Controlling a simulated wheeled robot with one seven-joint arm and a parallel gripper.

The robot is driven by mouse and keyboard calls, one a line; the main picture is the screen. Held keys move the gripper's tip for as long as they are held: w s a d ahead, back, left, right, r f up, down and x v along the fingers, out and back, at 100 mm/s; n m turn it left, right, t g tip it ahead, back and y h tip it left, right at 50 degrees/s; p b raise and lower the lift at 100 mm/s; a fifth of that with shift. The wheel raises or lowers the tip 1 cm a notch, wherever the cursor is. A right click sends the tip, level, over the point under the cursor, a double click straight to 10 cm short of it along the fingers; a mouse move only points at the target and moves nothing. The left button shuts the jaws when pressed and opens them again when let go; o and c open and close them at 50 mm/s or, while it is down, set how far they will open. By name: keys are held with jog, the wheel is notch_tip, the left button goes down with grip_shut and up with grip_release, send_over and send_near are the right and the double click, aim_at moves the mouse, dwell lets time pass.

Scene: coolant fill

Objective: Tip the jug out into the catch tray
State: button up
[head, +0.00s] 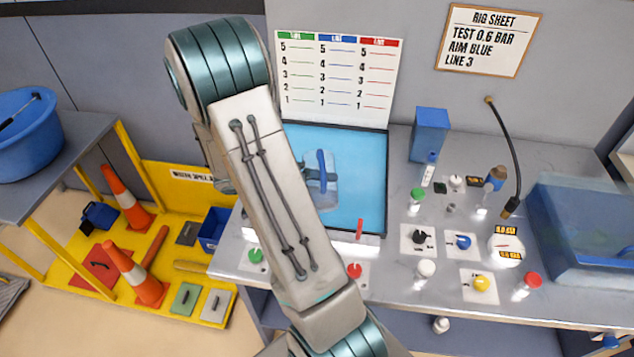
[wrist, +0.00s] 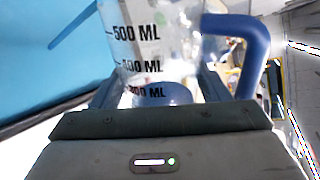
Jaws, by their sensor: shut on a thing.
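The jug (head: 318,192) is clear, with a blue handle, and shows beside my forearm in the head view. In the wrist view the jug (wrist: 165,45) carries marks around 300 to 500 ML, and its handle is on the right. My gripper (wrist: 155,92) is shut on the jug's body, a finger on each side. The jug looks roughly upright in front of a wide blue tray with a dark rim (head: 386,185), which seems to be the catch tray. Something blue shows low in the jug; I cannot tell whether it is liquid. My arm hides part of the tray.
Several capped bottles and coloured knobs crowd the bench right of the tray. A black hose (head: 517,160) hangs over them. A clear blue tub (head: 590,240) stands at the far right and a blue box (head: 430,134) at the back. Red (head: 354,271) and green (head: 256,255) knobs sit in front.

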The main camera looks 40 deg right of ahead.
jog(key=shift+r, duration=0.1)
jog(key=shift+w+d+r+n+g+y, duration=0.15)
jog(key=shift+r+n+g+y, duration=0.1)
jog(key=shift+r+n, duration=0.15)
jog(key=shift+w+d+r+n+g+y, duration=0.1)
jog(key=shift+w+r+n+g+y, duration=0.05)
jog(key=shift+r+n+y, duration=0.15)
jog(key=shift+r, duration=0.15)
dwell(0.5)
jog(key=shift+r, duration=0.15)
jog(key=shift+w+d+r+n+g, duration=0.15)
jog(key=shift+w+r+n+g, duration=0.1)
jog(key=shift+r+n+g, duration=0.25)
jog(key=shift+f, duration=0.15)
dwell(0.3)
jog(key=shift+w, duration=0.1)
dwell(1.3)
